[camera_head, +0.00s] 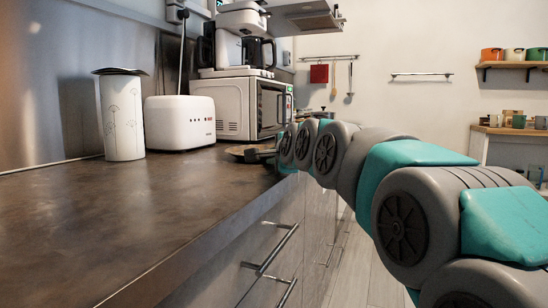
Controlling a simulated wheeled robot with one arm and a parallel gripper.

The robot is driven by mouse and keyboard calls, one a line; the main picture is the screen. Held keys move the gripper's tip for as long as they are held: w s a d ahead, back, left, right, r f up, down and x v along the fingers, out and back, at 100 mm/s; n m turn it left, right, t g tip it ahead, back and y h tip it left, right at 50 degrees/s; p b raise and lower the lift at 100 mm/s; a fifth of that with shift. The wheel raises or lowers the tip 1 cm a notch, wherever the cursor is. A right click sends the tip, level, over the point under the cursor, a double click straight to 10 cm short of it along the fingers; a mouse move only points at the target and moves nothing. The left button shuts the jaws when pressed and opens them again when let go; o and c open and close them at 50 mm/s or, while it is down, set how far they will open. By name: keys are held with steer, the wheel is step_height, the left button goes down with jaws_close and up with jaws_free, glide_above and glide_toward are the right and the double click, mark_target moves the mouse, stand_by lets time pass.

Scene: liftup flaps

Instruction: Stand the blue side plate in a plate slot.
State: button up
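I see no blue side plate and no plate slot or rack in this view. My arm reaches from the right foreground to the far part of the counter. Its end, with my gripper (264,154), is small and dark there, largely hidden by my own arm links. I cannot make out its fingers or whether it holds anything. A flat brownish thing (241,151) lies at the counter beside it, too small to identify.
The dark counter (120,215) is clear in front. A white canister (122,118) and white toaster (180,122) stand along the wall. Behind are a microwave (235,107) and a coffee maker (240,45). Drawer handles (272,250) stick out below the counter edge.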

jaws_close()
stand_by(1.4)
